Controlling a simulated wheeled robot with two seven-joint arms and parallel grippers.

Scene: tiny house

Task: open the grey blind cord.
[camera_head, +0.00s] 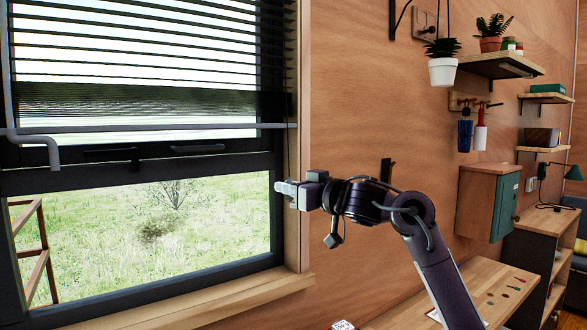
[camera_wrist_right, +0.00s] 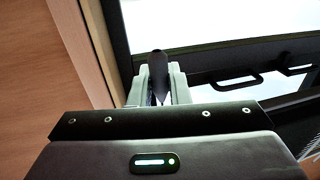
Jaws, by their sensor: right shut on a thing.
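My right gripper (camera_head: 280,188) is at the frame's right side, at the lower end of the cord. In the right wrist view, its two pale fingers (camera_wrist_right: 160,92) are shut on a dark, tapered cord end (camera_wrist_right: 159,66). The fingers hide part of it. My left gripper is not in view.
A wooden sill (camera_head: 200,300) runs below the window. A dark window handle (camera_wrist_right: 236,80) is near the fingers in the wrist view. A hanging plant pot (camera_head: 442,71), shelves (camera_head: 500,66) and a wooden wall cabinet (camera_head: 480,203) are to the right. A wooden worktop (camera_head: 480,285) is below my right arm.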

